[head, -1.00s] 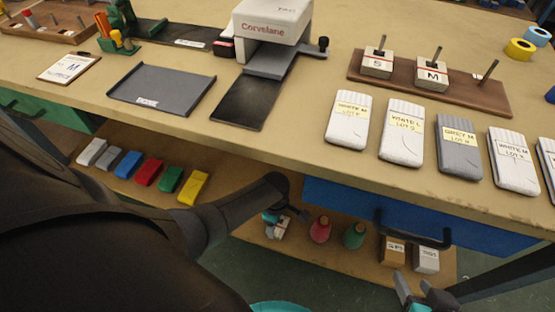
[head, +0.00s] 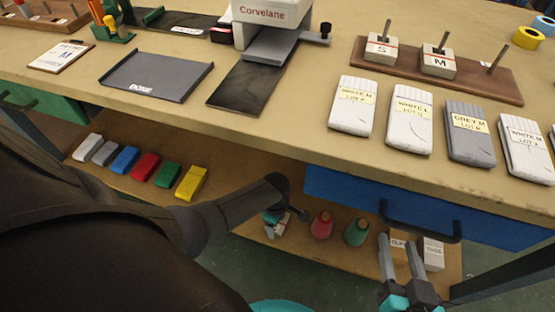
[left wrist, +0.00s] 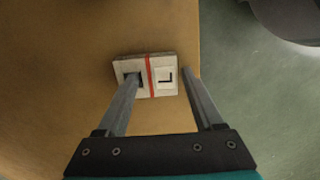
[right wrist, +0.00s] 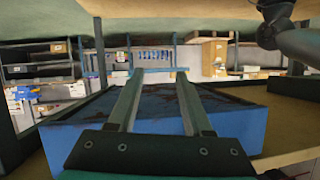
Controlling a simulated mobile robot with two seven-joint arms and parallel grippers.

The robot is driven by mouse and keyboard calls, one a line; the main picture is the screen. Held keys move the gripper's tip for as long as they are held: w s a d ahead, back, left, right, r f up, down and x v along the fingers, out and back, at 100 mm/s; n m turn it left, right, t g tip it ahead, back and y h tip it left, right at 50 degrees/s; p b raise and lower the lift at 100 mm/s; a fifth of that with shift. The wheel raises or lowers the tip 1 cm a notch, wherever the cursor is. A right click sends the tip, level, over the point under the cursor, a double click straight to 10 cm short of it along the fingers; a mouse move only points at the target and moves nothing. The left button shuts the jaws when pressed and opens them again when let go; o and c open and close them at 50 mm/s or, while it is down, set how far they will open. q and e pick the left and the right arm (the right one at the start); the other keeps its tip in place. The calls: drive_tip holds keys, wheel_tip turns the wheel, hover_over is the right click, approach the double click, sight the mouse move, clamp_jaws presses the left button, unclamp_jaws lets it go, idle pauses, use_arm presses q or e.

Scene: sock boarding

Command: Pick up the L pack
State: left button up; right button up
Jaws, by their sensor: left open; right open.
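The L pack (left wrist: 163,62) is a small pale block with a red band and a white label marked L, lying on the wooden lower shelf near its edge. In the head view the pack (head: 279,229) is small and partly hidden by my left gripper (head: 285,216). In the left wrist view my left gripper (left wrist: 160,75) is open over it; one fingertip overlaps the pack's dark slot and the other is beside its labelled end. Whether they touch it I cannot tell. My right gripper (head: 400,245) is open and empty in front of the lower shelf.
Red (head: 322,226) and green (head: 356,232) cones stand right of the pack. Small boxes (head: 433,253) are behind my right gripper. A blue drawer (head: 345,192) hangs above the shelf. S (head: 381,48) and M (head: 438,62) packs sit on pegs on the bench.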

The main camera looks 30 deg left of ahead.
use_arm(q)
clamp_jaws()
idle(0.6)
drive_tip(key=shift+r, duration=0.15)
